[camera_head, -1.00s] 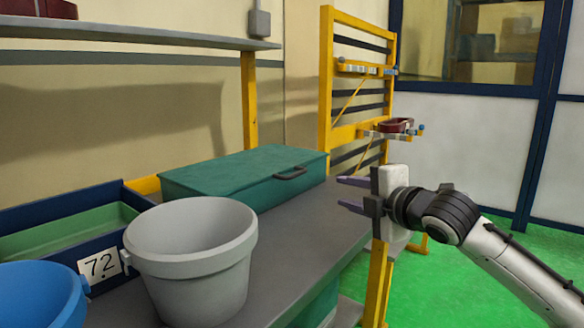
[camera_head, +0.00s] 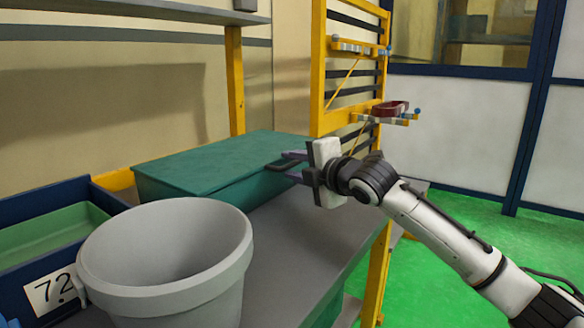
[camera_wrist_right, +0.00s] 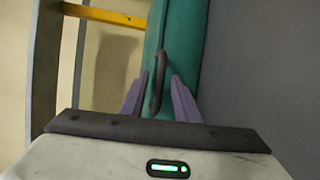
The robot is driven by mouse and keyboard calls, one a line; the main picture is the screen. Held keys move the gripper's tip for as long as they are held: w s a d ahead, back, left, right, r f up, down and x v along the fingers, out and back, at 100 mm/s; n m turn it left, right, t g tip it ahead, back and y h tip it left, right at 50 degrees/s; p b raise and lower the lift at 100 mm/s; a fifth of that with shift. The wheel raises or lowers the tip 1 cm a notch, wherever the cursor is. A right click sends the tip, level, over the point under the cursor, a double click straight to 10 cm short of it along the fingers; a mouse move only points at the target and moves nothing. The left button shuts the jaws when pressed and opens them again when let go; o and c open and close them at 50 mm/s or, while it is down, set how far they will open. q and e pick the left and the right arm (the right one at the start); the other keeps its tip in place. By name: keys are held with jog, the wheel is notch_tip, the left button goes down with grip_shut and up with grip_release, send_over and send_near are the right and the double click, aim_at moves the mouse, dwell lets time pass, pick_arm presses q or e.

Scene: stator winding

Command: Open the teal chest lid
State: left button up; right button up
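The teal chest (camera_head: 190,172) stands on the grey bench with its lid down. Its dark handle (camera_head: 280,165) is on the right part of the front edge. My right gripper (camera_head: 290,166) is at the handle, with its purple fingers apart. In the right wrist view the handle (camera_wrist_right: 158,80) lies between the two fingertips (camera_wrist_right: 160,83), nearer the left finger. The fingers do not look closed on it; whether the left one touches it I cannot tell. The teal chest (camera_wrist_right: 188,45) also fills the middle of that view. My left gripper is not in view.
A grey pot (camera_head: 165,262) stands in front of the chest. A yellow rack (camera_head: 318,80) stands behind at the right. The bench (camera_head: 310,235) is clear to the right of the pot.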

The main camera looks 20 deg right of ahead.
jog(key=shift+w, duration=0.25)
grip_shut()
